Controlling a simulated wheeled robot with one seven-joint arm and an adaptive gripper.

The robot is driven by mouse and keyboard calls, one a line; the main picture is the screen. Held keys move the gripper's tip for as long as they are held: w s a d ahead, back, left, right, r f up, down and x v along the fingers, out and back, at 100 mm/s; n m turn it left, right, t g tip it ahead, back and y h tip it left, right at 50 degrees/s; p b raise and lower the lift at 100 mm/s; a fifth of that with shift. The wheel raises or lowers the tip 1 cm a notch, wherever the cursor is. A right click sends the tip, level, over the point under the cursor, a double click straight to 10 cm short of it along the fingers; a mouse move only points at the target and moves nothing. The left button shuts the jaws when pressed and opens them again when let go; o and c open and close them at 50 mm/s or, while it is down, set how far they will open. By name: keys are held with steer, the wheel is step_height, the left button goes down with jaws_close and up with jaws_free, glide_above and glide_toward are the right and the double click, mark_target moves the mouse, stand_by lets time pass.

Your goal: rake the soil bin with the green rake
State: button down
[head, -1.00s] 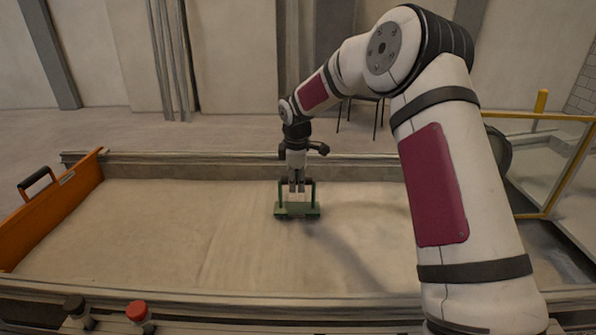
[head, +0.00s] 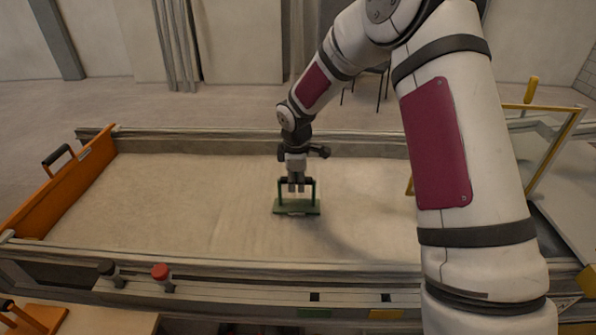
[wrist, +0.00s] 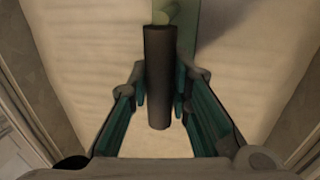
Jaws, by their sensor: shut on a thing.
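The soil bin (head: 165,200) is a long, shallow trough of pale sand running across the head view. My gripper (head: 296,185) is over the middle of it, shut on the green rake (head: 297,208). The rake has a wide green head with two green uprights. Its dark bar-shaped handle (wrist: 159,75) sits between my fingers (wrist: 160,100) in the wrist view. The rake head is at or just above the sand; I cannot tell whether it touches. Its tines are hidden. Faint lines show on the sand in the wrist view.
An orange end board (head: 65,185) with a black handle closes the bin's left end. A red knob (head: 161,272) and a black knob (head: 108,268) stand along the front. A yellow rail (head: 552,150) is at right. Sand left of the rake is clear.

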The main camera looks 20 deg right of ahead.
steer(key=s+a+p, duration=0.4)
steer(key=s+p, duration=0.1)
steer(key=s, duration=0.7)
step_height(320, 180, up, 12)
steer(key=p, duration=0.4)
steer(key=shift+f+p, duration=0.15)
steer(key=shift+p, duration=0.25)
steer(key=shift+w+d, duration=0.1)
steer(key=shift+w, duration=0.15)
stand_by(0.3)
